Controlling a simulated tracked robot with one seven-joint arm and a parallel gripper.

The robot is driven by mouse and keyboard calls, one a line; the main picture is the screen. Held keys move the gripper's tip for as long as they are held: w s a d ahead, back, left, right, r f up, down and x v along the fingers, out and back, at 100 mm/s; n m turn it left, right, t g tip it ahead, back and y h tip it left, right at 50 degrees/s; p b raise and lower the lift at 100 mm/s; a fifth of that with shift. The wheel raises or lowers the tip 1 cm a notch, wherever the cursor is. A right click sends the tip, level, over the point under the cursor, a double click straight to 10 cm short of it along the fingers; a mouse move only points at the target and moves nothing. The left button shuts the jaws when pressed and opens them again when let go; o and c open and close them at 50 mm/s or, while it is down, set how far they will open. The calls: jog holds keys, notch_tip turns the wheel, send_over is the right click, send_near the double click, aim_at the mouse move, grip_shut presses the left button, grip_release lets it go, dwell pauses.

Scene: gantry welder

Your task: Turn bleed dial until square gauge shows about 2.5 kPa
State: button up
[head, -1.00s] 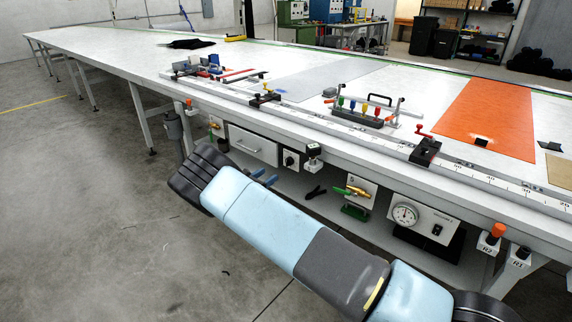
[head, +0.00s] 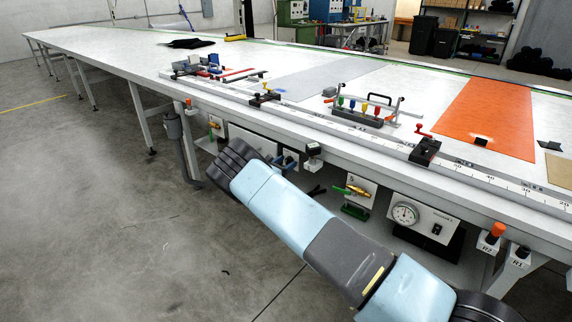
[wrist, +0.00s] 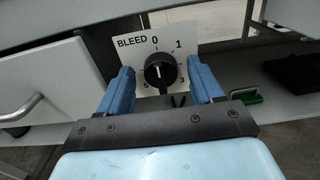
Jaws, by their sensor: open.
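In the head view my gripper (head: 281,160) is at the plate under the table edge, largely covering the dial. I cannot make out a square gauge; a round-faced gauge (head: 405,213) is too small to read.
The table edge (wrist: 215,12) runs just above the plate. A green tray (wrist: 244,95) lies on the shelf at right. A brass valve (head: 351,191) sits between dial and round gauge.

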jog(key=shift+c, duration=0.5)
jog(key=c, duration=0.9)
jog(key=shift+c, duration=0.2)
